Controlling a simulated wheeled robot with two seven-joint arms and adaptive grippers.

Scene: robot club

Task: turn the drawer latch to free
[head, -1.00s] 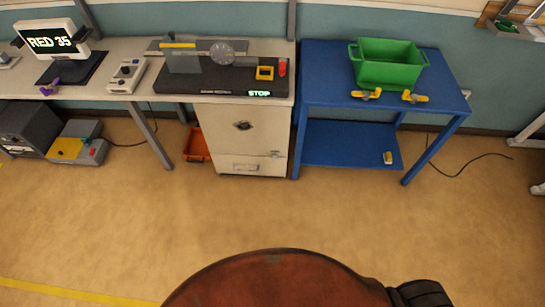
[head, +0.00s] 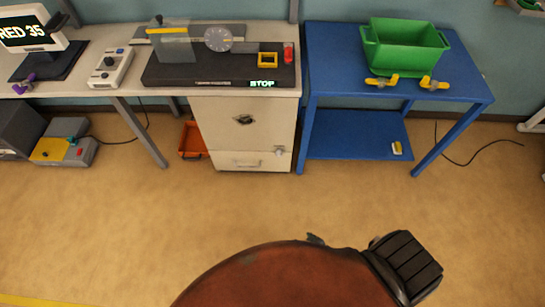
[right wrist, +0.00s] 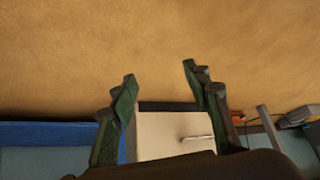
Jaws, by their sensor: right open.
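The exact angle of the latch is too small to tell. My right gripper (right wrist: 160,72) is open and empty in the right wrist view, where the scene is upside down. Its fingers point toward the floor and the cabinet (right wrist: 160,128), apart from them. The drawer handle (right wrist: 197,138) shows between the fingers; I cannot make out the latch there. My left gripper is not in view.
A blue table (head: 325,75) with a green bin (head: 405,50) stands right of the cabinet. An orange bin (head: 192,139) is on the floor to its left. A bench (head: 130,88) with devices is above. The floor (head: 150,220) in front is clear.

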